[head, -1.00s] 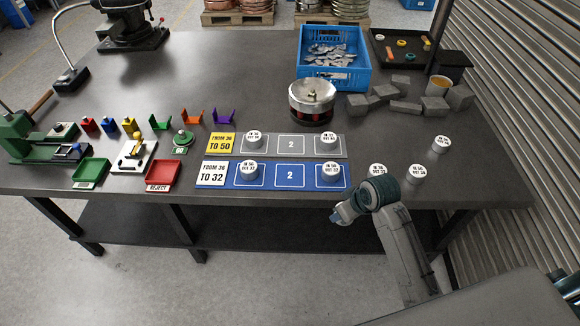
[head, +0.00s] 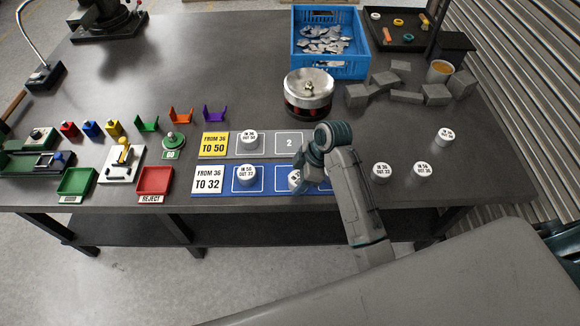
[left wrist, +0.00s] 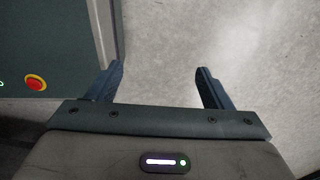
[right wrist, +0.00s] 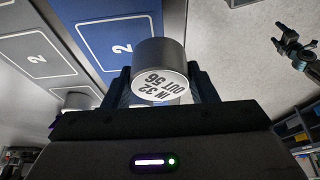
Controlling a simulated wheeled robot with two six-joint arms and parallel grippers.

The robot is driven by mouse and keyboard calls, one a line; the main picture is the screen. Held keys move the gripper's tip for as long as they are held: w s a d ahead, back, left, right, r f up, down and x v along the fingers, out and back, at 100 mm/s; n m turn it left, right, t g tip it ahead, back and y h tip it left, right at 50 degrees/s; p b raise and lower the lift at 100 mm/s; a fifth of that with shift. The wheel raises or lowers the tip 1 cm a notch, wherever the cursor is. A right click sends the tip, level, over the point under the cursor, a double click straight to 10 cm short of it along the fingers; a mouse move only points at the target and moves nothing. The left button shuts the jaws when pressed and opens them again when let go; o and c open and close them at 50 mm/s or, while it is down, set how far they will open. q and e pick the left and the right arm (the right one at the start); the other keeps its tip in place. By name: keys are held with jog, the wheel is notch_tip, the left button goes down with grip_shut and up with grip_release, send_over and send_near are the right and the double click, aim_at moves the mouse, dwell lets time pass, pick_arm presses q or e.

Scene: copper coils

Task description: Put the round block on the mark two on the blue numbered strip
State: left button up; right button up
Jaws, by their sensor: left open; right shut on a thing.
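My right gripper (head: 300,176) is shut on a white-topped round metal block (head: 294,181) over the blue numbered strip (head: 222,191). In the right wrist view the block (right wrist: 160,55) sits between the fingers, beside the printed 2 of the blue strip (right wrist: 100,25). I cannot tell whether it touches the strip. Another round block (head: 247,171) stands on the strip's first square. The third square is mostly hidden by my right arm. My left gripper (left wrist: 158,85) is open and empty above the grey floor, out of the head view.
A grey strip (head: 268,152) lies behind the blue one, with a block (head: 249,139) on its first square. Loose blocks (head: 381,173) stand to the right. A metal pot (head: 308,90) and blue crate (head: 328,67) are behind. Green (head: 76,183) and red (head: 154,181) trays lie left.

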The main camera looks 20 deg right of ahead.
jog(key=p, duration=0.1)
send_over(285, 178)
jog(key=d, duration=0.2)
jog(key=shift+s+a+f, duration=0.25)
jog(key=shift+s, duration=0.05)
notch_tip(285, 178, down, 2)
jog(key=shift+f+p, duration=0.25)
jog(key=shift+p, duration=0.6)
jog(key=shift+f, duration=0.35)
pick_arm(q)
jog(key=r, duration=0.1)
jog(key=w+r, duration=0.1)
jog(key=r, duration=0.1)
jog(key=shift+w+d+r, duration=0.1)
jog(key=shift+r, duration=0.1)
pick_arm(e)
jog(key=shift+f, duration=0.15)
jog(key=shift+f, duration=0.15)
jog(key=o, duration=1.1)
pick_arm(q)
jog(key=shift+w, duration=0.1)
notch_tip(285, 178, down, 3)
jog(key=b, duration=0.2)
jog(key=shift+r+b, duration=0.2)
jog(key=shift+b, duration=0.1)
pick_arm(e)
jog(key=v, duration=1.2)
